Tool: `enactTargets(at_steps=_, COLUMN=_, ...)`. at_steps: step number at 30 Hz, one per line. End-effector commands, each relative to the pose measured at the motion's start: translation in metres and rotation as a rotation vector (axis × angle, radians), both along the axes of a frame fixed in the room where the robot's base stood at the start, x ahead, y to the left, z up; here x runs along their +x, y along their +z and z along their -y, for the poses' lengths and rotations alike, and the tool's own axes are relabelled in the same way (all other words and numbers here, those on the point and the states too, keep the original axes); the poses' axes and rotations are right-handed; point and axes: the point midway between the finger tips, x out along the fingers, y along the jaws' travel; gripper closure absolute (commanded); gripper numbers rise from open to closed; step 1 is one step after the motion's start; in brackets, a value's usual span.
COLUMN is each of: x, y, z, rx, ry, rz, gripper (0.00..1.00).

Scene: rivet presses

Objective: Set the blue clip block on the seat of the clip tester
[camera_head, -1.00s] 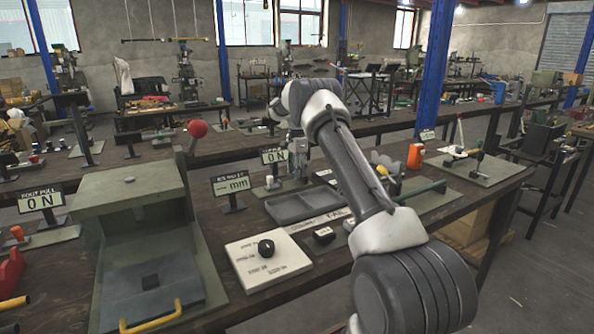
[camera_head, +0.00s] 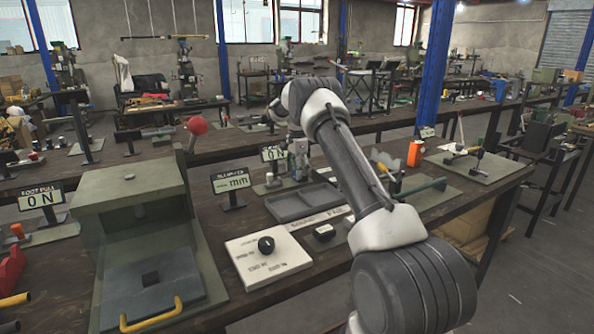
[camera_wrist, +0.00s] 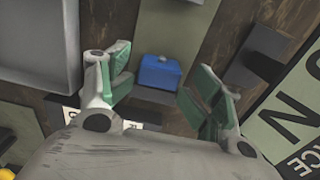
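In the wrist view a small blue clip block (camera_wrist: 160,72) with a little knob on top lies between the spread green-padded fingers of my gripper (camera_wrist: 157,82). A visible space separates it from each finger. It is at the end of a grey-green plate (camera_wrist: 178,28); whether it touches that plate or the dark grey surface below it is unclear. In the head view my arm covers much of that area, and I cannot make out the block. A display sign (camera_wrist: 285,115) reading "0 N" and "FORCE" is at the right of the wrist view. I cannot clearly identify the tester's seat.
A dark sign stand (camera_wrist: 262,52) is close to the right finger. A grey tray (camera_wrist: 35,45) is at the left of the wrist view. In the head view, a green-grey press (camera_head: 135,195), a white panel with a black knob (camera_head: 268,265) and an orange thing (camera_head: 415,154) crowd the bench.

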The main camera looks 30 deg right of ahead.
Motion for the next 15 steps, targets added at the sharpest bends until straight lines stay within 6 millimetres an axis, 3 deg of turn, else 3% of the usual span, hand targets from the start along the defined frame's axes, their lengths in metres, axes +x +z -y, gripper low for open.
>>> enactTargets(at_steps=8, x=0.000, y=0.010, z=0.000, rx=0.000, ry=0.000, rz=0.000, gripper=0.39)
enactTargets(at_steps=15, x=0.001, y=0.063, z=0.000, rx=-0.002, ry=0.000, rz=0.005, gripper=0.39)
